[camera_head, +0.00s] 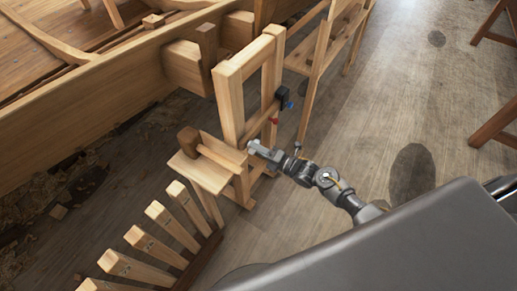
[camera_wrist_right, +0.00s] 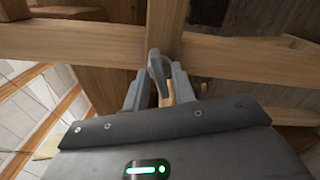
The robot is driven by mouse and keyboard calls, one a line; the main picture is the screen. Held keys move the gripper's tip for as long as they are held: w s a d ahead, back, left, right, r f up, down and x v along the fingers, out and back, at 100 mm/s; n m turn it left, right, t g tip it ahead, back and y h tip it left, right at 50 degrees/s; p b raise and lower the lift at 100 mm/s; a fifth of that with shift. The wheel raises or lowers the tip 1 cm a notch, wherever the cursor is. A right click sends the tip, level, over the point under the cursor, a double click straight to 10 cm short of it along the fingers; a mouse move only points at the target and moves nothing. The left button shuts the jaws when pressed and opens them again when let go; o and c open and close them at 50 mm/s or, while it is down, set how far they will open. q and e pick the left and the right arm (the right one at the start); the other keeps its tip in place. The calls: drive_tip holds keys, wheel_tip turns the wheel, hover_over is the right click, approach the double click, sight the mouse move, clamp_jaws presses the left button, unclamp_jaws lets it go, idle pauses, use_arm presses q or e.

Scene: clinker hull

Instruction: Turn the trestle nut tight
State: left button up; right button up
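The wooden trestle (camera_head: 228,95) stands upright in the middle of the head view, beside the hull. My right gripper (camera_head: 252,146) is at the trestle's lower near side. In the right wrist view a grey rounded piece, which looks like the trestle nut (camera_wrist_right: 157,68), stands in front of a wooden post, between the two fingers of my right gripper (camera_wrist_right: 160,80). The fingers are close on both sides of it, but I cannot tell whether they touch it. In the head view the nut is too small to make out behind the gripper. My left gripper is out of view.
A wooden mallet (camera_head: 190,140) lies on a small bench (camera_head: 195,170) left of my gripper. A black clamp-like item (camera_head: 283,97) is on the trestle above. A rack of wooden pieces (camera_head: 172,225) stands at lower left.

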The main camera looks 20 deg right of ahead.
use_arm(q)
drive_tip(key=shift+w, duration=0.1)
use_arm(e)
drive_tip(key=shift+m, duration=0.3)
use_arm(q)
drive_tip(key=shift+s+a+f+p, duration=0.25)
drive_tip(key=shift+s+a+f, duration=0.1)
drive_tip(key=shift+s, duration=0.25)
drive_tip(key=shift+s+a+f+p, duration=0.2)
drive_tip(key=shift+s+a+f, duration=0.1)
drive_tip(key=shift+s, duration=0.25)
use_arm(e)
drive_tip(key=shift+m, duration=4.8)
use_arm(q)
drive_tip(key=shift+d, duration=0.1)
use_arm(e)
drive_tip(key=o, duration=0.7)
drive_tip(key=shift+c, duration=0.2)
